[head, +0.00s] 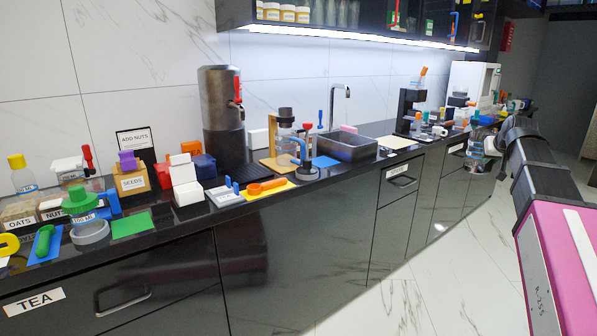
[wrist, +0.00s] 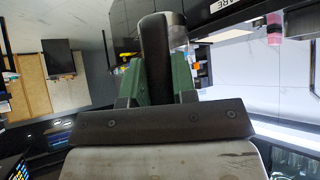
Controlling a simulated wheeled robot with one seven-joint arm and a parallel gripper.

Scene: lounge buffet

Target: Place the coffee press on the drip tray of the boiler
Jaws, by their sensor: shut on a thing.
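The boiler (head: 222,115) is a tall dark metal cylinder with a red tap, standing on the counter left of the sink. A black, ridged drip tray (head: 252,178) lies at its foot and looks bare. My gripper (head: 490,143) is at the right of the head view, in front of the counter's far part and well away from the boiler. It is shut on the coffee press (head: 475,157), a clear vessel with metal parts. In the wrist view, the green fingers (wrist: 157,82) close around its dark handle (wrist: 154,45). The press body (wrist: 178,35) shows partly behind the handle.
A wooden stand with a glass vessel (head: 285,128) and small tools stand right of the drip tray. The sink (head: 347,147) and a black machine (head: 410,110) are further right. The floor before the counter is clear.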

